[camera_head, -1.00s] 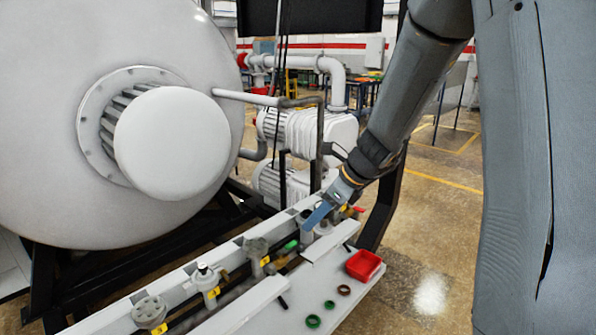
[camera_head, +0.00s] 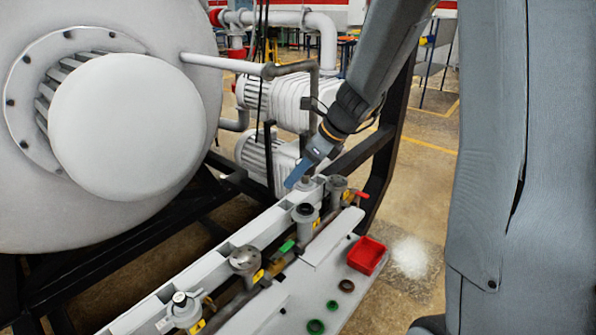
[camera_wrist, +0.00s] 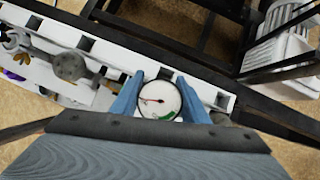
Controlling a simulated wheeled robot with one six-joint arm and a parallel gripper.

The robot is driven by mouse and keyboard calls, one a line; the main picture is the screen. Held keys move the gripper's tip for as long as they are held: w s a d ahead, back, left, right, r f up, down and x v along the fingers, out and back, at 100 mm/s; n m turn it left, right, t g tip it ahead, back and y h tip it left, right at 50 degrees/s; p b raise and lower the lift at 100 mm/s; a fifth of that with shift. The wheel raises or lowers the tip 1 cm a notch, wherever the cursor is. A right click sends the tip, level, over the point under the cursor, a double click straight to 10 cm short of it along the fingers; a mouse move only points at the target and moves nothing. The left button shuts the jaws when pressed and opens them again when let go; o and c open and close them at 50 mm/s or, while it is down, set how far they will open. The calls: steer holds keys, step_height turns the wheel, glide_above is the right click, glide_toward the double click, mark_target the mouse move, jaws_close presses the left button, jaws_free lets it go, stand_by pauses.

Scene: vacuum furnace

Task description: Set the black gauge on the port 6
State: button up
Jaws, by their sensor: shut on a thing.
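The gauge (camera_wrist: 158,101) has a white round dial, a dark rim, a red needle and a green band. In the wrist view it is shut between the two blue fingers of my gripper (camera_wrist: 160,92), dial facing the camera. In the head view my gripper (camera_head: 299,180) is above the rail's far end, on the furnace side of the ports. Ports stand in a row: a near one (camera_head: 183,308), a flat-topped one (camera_head: 244,259), a dark-topped one (camera_head: 304,213) and a far one (camera_head: 338,186). No port number is readable, so I cannot tell which is port 6.
A red tray (camera_head: 367,255) sits on the white shelf, with a brown ring (camera_head: 346,286) and green rings (camera_head: 332,306) before it. A red handle (camera_head: 361,195) sticks out by the far port. The white furnace (camera_head: 125,125) fills the left; a black frame post (camera_head: 385,180) stands behind.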

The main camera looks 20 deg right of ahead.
mark_target(310, 183)
steer(key=shift+f+b, duration=3.75)
steer(key=o, duration=1.3)
steer(key=v, duration=0.7)
steer(key=shift+s+d+r, duration=0.15)
steer(key=shift+d+r, duration=0.05)
steer(key=shift+r, duration=0.15)
